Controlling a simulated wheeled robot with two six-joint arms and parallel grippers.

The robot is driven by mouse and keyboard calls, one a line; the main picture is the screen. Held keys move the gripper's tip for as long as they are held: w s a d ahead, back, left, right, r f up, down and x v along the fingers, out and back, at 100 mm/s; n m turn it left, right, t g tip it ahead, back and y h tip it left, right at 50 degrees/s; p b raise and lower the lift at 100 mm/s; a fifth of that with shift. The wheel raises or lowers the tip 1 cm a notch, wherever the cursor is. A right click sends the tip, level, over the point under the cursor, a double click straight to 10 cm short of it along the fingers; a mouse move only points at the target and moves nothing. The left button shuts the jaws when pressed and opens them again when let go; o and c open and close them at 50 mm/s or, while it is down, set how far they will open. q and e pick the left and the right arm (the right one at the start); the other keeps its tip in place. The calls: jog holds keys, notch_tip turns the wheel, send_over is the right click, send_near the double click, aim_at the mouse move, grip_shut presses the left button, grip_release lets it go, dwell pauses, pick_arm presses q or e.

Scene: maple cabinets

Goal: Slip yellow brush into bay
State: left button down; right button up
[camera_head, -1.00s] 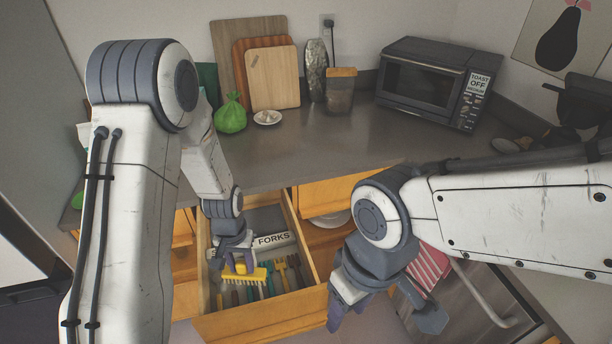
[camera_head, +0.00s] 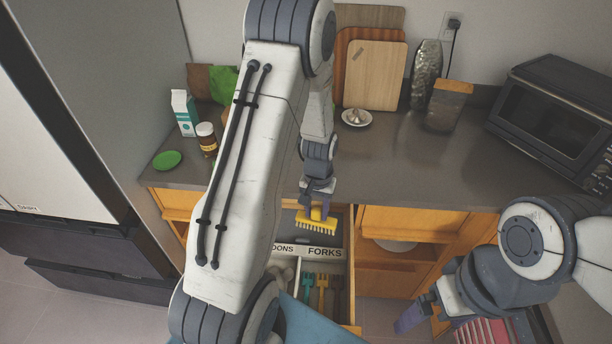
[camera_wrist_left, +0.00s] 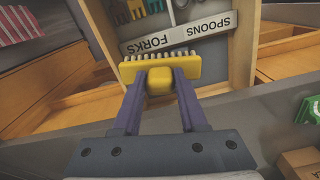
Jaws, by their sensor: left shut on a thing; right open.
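The yellow brush (camera_head: 314,226) has white bristles facing down. My left gripper (camera_head: 317,211) is shut on its handle and holds it over the back part of the open drawer (camera_head: 350,262). In the left wrist view, the brush (camera_wrist_left: 190,68) sits crosswise between the fingers of the left gripper (camera_wrist_left: 160,88), beside the label strip (camera_wrist_left: 180,34) reading SPOONS and FORKS. In the head view the brush is on the counter side of that strip (camera_head: 318,252). I cannot tell whether it touches the drawer floor. My right gripper (camera_head: 445,312) is open and empty, right of the drawer.
Green and yellow forks (camera_head: 320,285) lie in front of the strip. The counter (camera_head: 420,170) overhangs close behind the brush. A toaster oven (camera_head: 555,115), cutting boards (camera_head: 372,75), a carton (camera_head: 184,112) and a jar (camera_head: 206,138) stand on it. My left arm hides the drawer's left side.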

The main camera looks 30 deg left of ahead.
pick_arm(q)
jog(key=w+a+r+n+p, duration=0.1)
jog(key=a+r+n, duration=0.1)
jog(key=a+r, duration=0.2)
jog(key=shift+a+p, duration=0.35)
jog(key=shift+a, duration=0.35)
pick_arm(e)
notch_tip(320, 180, up, 3)
jog(key=shift+r, duration=0.1)
pick_arm(q)
jog(key=shift+r, duration=0.15)
notch_tip(320, 180, down, 16)
jog(key=b, duration=1.1)
jog(key=shift+s+r, duration=0.1)
jog(key=shift+r, duration=0.05)
jog(key=shift+w+a+f+b, duration=0.3)
jog(key=shift+w+f+b, duration=0.3)
jog(key=shift+f, duration=0.2)
jog(key=shift+w+a+f+b, duration=0.25)
jog(key=shift+w+f+b, duration=0.25)
jog(key=shift+w+f, duration=0.25)
pick_arm(e)
notch_tip(320, 180, down, 13)
pick_arm(q)
jog(key=shift+s, duration=0.1)
jog(key=shift+c, duration=1.8)
grip_release()
